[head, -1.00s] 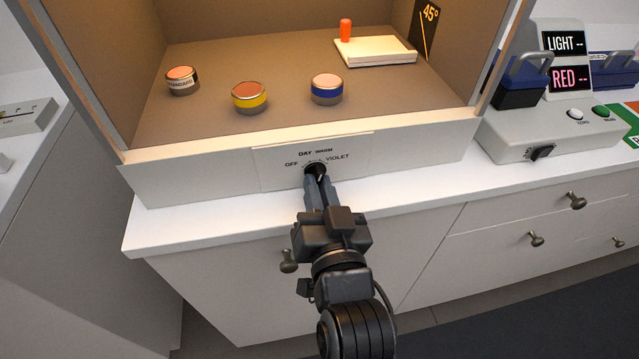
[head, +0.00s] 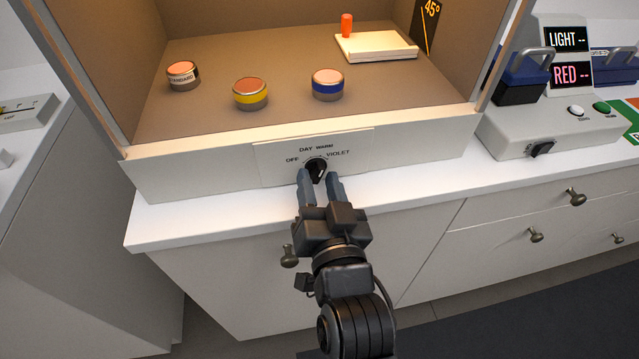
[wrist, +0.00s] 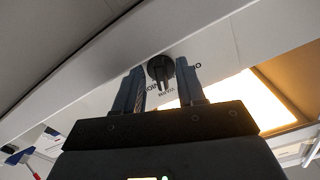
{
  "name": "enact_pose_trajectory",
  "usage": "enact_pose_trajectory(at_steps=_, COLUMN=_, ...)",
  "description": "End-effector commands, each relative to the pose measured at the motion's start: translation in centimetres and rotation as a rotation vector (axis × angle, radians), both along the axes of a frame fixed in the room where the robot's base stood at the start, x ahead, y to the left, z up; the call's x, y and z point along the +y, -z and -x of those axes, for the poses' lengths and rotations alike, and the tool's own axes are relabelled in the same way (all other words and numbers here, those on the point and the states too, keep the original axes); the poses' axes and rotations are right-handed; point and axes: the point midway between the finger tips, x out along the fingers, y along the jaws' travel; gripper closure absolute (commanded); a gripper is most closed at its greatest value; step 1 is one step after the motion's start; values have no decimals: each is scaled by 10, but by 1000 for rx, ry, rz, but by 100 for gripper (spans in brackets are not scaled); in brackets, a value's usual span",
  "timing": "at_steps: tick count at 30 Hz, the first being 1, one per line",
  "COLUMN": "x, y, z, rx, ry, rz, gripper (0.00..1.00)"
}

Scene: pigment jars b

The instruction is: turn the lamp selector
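The lamp selector (head: 316,170) is a black round knob on the front panel of the lit booth. Printed labels OFF, DAY, WARM and VIOLET stand in an arc above it. My gripper (head: 321,178) is open at the knob, with one finger to each side and gaps between. In the wrist view the knob (wrist: 161,70) shows between and just beyond the spread fingertips (wrist: 165,78). Which label the knob points at is hard to tell.
Inside the booth (head: 200,148) stand jars with white (head: 183,75), yellow (head: 250,93) and blue (head: 327,85) bands, and a pale block (head: 375,46). A meter box (head: 545,130) stands to the right. The counter edge (head: 230,225) runs below the panel.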

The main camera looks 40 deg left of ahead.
Motion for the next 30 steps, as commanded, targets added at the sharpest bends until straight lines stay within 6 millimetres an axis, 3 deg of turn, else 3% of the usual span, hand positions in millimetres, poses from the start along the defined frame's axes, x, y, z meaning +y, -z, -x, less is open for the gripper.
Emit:
enact_pose_trajectory(at_steps=8, x=-8, y=2, z=7, rx=2, ry=1, rz=0, gripper=61)
enact_pose_trajectory(at_steps=21, x=-54, y=2, z=46, rx=1, ry=0, rz=0, gripper=61)
enact_pose_trajectory(at_steps=30, x=-60, y=0, z=51, rx=0, ry=0, rz=0, gripper=61)
